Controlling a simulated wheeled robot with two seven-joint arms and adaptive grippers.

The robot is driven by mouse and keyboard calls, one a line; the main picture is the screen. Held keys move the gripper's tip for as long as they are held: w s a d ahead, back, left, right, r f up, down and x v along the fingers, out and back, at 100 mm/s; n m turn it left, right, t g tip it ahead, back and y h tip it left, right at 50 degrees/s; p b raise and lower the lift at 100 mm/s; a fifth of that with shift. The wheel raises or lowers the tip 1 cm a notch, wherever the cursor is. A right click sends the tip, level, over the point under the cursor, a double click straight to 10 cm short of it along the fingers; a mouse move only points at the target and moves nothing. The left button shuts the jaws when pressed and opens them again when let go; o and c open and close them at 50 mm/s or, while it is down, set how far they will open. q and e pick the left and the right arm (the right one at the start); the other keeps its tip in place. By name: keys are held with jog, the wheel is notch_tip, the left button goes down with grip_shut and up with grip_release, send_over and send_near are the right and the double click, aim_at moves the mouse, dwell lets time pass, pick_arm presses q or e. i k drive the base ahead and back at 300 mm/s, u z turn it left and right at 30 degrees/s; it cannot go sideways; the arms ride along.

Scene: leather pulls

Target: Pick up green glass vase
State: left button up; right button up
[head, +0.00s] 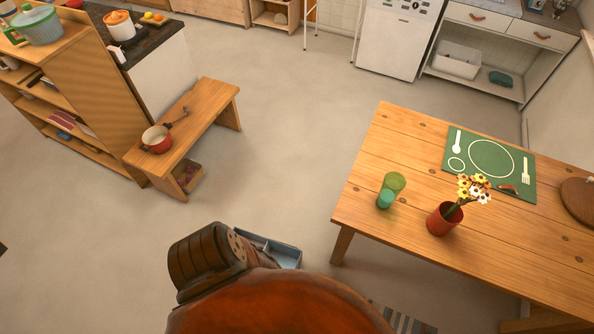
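The green glass vase (391,189) is a small translucent green vessel. It stands near the left edge of the wooden table (392,142) at the right of the head view, and looks upright. Its lower part is a deeper green. It is apart from the red pot with yellow and white flowers (443,219) to its right. Neither of my grippers shows in this view, and nothing touches the vase.
A green placemat (527,190) with white markings lies behind the flower pot. A wooden bench (200,118) with a red pan (157,139) stands at left. A blue-grey open box (287,258) is partly hidden at the bottom. Bare floor lies between bench and table.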

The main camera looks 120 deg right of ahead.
aim_at(394, 183)
jog(key=z, duration=5)
